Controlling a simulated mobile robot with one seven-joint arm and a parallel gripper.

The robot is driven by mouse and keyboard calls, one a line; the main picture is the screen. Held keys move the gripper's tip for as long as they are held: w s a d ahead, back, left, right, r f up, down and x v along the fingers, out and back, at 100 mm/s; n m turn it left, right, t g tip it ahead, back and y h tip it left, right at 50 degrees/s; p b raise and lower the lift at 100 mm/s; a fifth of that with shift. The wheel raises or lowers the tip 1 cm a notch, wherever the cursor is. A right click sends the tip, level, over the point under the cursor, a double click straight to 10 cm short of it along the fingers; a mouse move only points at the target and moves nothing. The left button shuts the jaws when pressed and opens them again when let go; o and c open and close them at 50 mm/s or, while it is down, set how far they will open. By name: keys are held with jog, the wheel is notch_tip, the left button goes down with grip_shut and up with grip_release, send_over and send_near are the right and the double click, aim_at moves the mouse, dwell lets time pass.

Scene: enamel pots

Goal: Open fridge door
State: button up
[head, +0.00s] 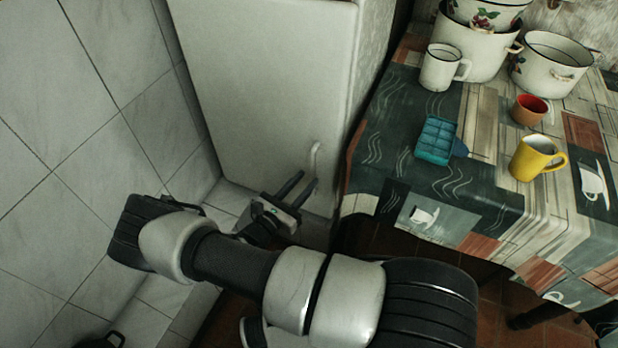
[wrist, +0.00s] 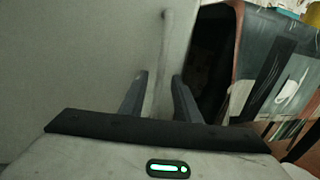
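The fridge door (head: 262,85) is a plain off-white panel standing upright, and it looks closed. Its slim white handle (head: 315,160) is near the door's right edge; it also shows in the wrist view as a vertical bar (wrist: 163,60). My gripper (head: 303,185) is in front of the lower door, just by the handle's lower end. Its two dark fingers are apart. In the wrist view the gripper (wrist: 160,92) has the handle's line between its fingertips, nearer the left finger. I cannot tell whether the fingers touch the handle.
A table (head: 470,195) with a patterned cloth stands close to the right of the fridge. It carries enamel pots (head: 550,65), a white mug (head: 440,68), a yellow mug (head: 535,158), a red cup (head: 528,108) and a teal tray (head: 437,140). A tiled wall (head: 60,110) is on the left.

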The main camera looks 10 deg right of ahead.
jog(key=shift+x, duration=1.4)
grip_shut()
